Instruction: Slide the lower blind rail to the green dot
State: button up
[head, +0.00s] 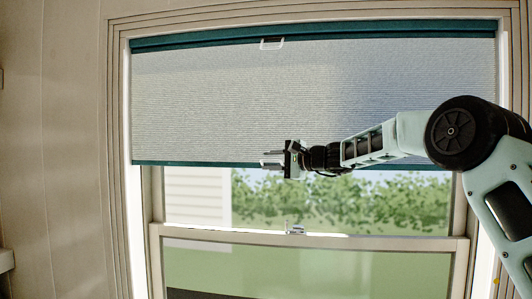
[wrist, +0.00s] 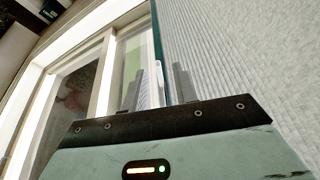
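The lower blind rail (head: 200,164) is a thin teal bar along the bottom of the grey pleated blind (head: 220,100), about halfway down the window. It also shows in the wrist view (wrist: 160,50), with a pale handle (wrist: 158,85) beside it. My gripper (head: 268,159) is at the rail, left of the window's middle. In the wrist view its two grey fingers (wrist: 158,92) stand apart, with the handle and rail between them and gaps visible. I cannot make out a green dot on the window frame for certain.
The upper teal rail (head: 330,31) has a white handle (head: 272,43). The window sash bar (head: 370,241) with a small latch (head: 295,230) lies below the blind. A tiny yellowish mark (head: 497,281) shows on the right casing. Below the lower rail, the window opening is clear.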

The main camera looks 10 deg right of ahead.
jog(key=shift+p+x, duration=0.3)
jog(key=shift+x, duration=0.7)
grip_shut()
notch_tip(320, 180, down, 61)
jog(key=b, duration=6.3)
jog(key=shift+b, duration=0.4)
jog(key=shift+d, duration=0.1)
grip_release()
jog(key=v, duration=1.7)
jog(key=shift+s, duration=0.2)
